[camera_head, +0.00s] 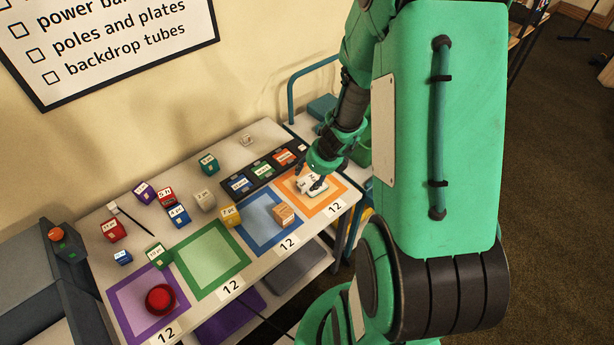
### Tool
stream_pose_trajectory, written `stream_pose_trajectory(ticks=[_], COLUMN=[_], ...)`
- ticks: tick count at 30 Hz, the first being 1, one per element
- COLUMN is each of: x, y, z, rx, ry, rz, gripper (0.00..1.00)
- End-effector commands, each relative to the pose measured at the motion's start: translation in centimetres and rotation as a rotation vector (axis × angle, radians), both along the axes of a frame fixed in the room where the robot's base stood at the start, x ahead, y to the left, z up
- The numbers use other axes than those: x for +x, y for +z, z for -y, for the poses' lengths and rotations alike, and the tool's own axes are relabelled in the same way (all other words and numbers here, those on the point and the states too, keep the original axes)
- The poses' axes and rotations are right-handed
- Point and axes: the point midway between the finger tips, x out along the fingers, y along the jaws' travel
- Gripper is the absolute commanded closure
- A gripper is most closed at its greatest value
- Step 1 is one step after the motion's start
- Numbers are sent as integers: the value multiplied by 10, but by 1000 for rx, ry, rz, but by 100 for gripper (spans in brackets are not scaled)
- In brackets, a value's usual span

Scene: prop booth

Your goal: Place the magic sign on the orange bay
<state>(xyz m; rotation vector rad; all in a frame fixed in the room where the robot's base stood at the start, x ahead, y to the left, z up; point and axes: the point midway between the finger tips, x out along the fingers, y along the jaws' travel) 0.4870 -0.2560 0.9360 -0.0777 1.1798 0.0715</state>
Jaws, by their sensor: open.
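The orange bay (338,187) is an orange square outline at the right end of the white table. A small white piece with dark marks (313,188), which looks like the magic sign, is inside the orange outline. My gripper (312,181) is open and right at the white piece, with dark fingers beside it. The gripper hides part of the piece and the bay's upper right. I cannot tell whether the fingers touch the piece.
The green bay (207,285) is clear; a red dome (160,299) stands in the purple bay (127,320). Several small labelled cubes lie behind. A black tray (228,187) holds coloured blocks near the gripper.

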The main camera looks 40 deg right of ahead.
Motion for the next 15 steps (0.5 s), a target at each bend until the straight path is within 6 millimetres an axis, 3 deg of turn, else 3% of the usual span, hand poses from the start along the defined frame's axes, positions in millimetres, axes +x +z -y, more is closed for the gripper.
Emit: stream_pose_trajectory(ticks=[6, 15], x=[-9, -12], y=[24, 29], z=[0, 0], rx=[0, 1], ry=[0, 1], rz=[1, 0], gripper=[47, 47])
